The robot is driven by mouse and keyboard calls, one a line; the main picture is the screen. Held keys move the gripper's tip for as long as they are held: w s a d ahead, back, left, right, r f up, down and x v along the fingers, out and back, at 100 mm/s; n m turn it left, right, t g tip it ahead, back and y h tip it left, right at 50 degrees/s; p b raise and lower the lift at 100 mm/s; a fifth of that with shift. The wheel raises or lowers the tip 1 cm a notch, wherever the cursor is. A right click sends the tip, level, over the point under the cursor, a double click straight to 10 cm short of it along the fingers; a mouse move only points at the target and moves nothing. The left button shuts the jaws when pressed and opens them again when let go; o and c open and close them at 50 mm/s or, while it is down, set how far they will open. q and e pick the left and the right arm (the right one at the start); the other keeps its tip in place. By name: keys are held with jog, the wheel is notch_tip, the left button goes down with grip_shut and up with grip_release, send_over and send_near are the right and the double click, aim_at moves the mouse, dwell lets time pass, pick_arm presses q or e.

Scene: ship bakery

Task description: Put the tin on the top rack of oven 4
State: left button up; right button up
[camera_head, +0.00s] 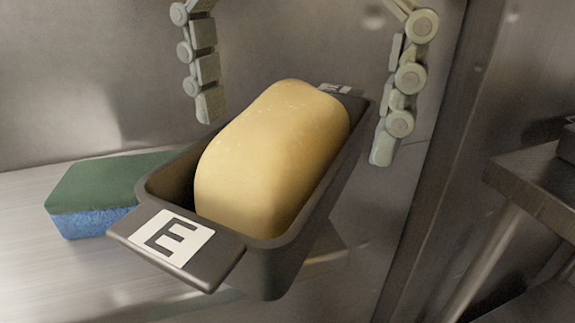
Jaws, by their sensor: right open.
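The dark loaf tin (283,258) is in the middle of the head view, over a bright metal surface. It holds a pale block of dough (275,150). My left gripper is not in view. No oven or rack can be made out.
A green and blue sponge (92,200) lies left of the tin, close to its wall. A metal wall rises behind, with a vertical metal edge right of the gripper. A metal table (535,190) with a leg stands at the right. The surface at lower left is clear.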

jog(key=shift+f, duration=1.6)
jog(key=shift+c, duration=0.3)
jog(key=c, duration=1.4)
jog(key=shift+r, duration=0.2)
jog(key=shift+c, duration=0.8)
